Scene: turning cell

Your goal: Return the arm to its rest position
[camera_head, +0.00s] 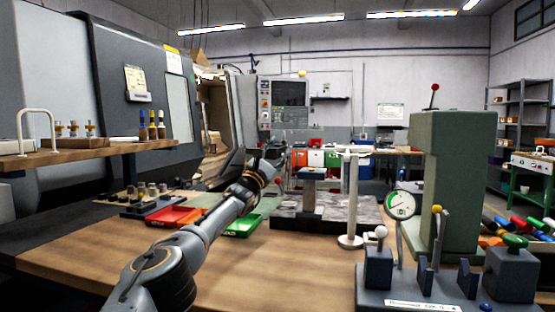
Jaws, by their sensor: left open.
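My left arm comes in from the lower left and reaches up and forward over the wooden workbench (270,285). My left gripper (276,160) is at its far end, near the middle of the view, small and dark. It is open, and I see nothing held in it. It is above the bench, behind the green tray (243,226) in the picture and left of the grey stand (312,192). My right gripper is not in view.
A red tray (175,217) lies left of the arm. A white post (350,205), a dial gauge (401,205) and a tall green press (462,180) stand to the right. A lathe (130,90) fills the back left. The front middle of the bench is clear.

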